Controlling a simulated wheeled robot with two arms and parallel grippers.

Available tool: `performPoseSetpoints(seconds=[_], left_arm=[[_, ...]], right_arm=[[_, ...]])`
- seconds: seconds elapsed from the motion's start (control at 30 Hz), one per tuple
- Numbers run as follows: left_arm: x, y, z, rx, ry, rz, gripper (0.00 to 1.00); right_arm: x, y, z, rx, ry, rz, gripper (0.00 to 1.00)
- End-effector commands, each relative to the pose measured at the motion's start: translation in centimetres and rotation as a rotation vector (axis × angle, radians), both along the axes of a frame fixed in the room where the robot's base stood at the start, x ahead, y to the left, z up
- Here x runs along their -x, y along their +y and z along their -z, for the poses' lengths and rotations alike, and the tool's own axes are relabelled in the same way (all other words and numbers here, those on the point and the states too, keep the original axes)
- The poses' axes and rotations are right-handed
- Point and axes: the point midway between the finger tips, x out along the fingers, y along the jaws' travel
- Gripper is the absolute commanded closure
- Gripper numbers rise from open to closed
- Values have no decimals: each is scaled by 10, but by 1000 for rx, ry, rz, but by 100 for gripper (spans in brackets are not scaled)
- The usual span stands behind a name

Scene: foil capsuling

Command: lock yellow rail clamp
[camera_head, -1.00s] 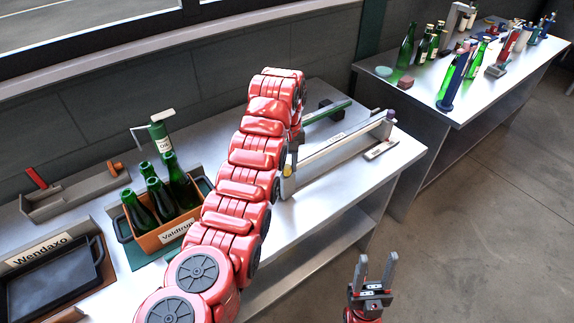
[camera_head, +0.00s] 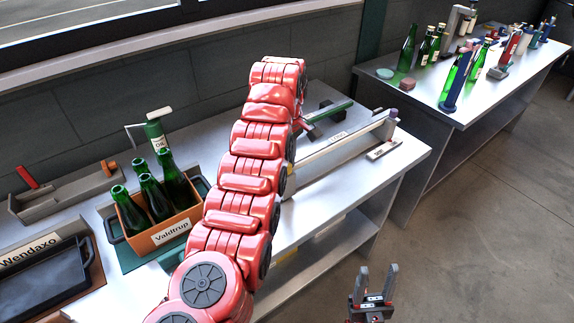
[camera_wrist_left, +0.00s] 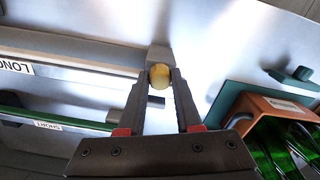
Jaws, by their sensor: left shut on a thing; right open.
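The yellow clamp knob (camera_wrist_left: 160,76) is round and sits at the end of the long rail (camera_wrist_left: 80,62), against a grey end block (camera_wrist_left: 159,54). My left gripper (camera_wrist_left: 161,80) is shut on it, one finger on each side. In the head view my left arm covers the left gripper and most of the rail's near end. The pale long rail (camera_head: 342,142) runs from behind my arm toward the back right of the bench. My right gripper (camera_head: 376,284) is open and empty, low in front of the bench, away from the rail.
A green short rail (camera_head: 334,110) lies behind the long rail. A black tray (camera_head: 45,275) is at the far left. The right bench (camera_head: 425,100) holds more bottles.

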Motion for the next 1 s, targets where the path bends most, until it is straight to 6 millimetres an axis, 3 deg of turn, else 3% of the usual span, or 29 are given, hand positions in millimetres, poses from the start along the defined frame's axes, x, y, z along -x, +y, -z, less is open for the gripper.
performPoseSetpoints(seconds=[0.5,0.53,0.67,1.0], left_arm=[[-1,0,-1,1,-3,-20,100],[-1,0,-1,1,-3,-20,63],[0,0,-1,0,-2,-20,40],[0,0,-2,1,-1,-20,37]], right_arm=[[0,0,2,0,0,0,50],[0,0,2,0,0,0,50],[0,0,2,0,0,0,50],[0,0,2,0,0,0,50]])
